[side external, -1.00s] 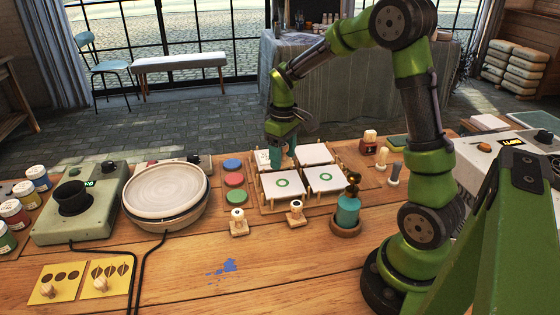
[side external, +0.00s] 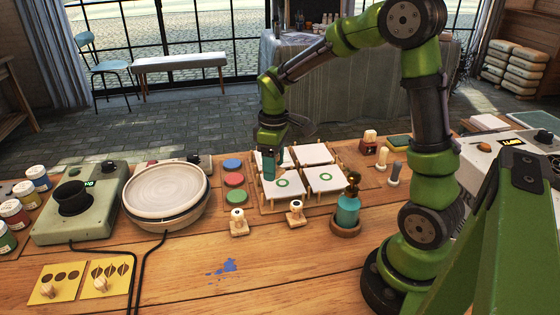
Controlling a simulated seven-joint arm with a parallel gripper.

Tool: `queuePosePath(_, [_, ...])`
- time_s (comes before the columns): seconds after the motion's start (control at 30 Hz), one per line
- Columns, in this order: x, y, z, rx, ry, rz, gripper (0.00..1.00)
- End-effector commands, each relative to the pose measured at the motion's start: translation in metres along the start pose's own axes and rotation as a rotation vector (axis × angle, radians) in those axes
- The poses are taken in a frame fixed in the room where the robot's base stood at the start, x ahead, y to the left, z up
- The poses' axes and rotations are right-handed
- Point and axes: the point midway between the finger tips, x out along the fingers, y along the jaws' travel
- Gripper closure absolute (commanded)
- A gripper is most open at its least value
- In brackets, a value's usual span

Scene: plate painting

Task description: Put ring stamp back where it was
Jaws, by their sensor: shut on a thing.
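My gripper (side external: 271,158) is over the back left white tile of the tile rack, fingers pointing down. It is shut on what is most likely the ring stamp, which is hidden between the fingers. The back right tile (side external: 312,154) looks blank. My gripper covers much of the back left tile, so I cannot tell its print or whether the stamp touches it. Two wooden stamps, a left one (side external: 238,224) and a right one (side external: 295,213), stand in front of the rack.
Blue, red and green pads (side external: 234,180) lie left of the rack. A round turntable (side external: 165,190) is further left. A teal bottle (side external: 347,212) stands at the front right. Small tools (side external: 394,174) stand right of the rack.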

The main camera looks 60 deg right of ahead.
Motion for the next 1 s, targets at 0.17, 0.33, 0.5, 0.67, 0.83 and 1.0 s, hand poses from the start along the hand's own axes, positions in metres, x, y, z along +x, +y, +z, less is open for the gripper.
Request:
queuePosePath(0.17, [0.012, -0.049, 0.005, -0.469, -0.006, -0.002, 0.58])
queuePosePath(0.33, [0.021, -0.071, 0.011, -0.815, -0.010, 0.001, 0.58])
queuePosePath(0.5, [0.029, -0.073, 0.013, -0.966, -0.010, 0.004, 0.58])
queuePosePath(0.67, [0.053, -0.073, 0.013, -0.987, -0.011, 0.002, 0.58])
queuePosePath(0.83, [0.070, -0.072, 0.012, -0.985, -0.009, 0.004, 0.58])
queuePosePath(1.0, [0.096, -0.072, 0.013, -0.985, -0.010, 0.003, 0.58])
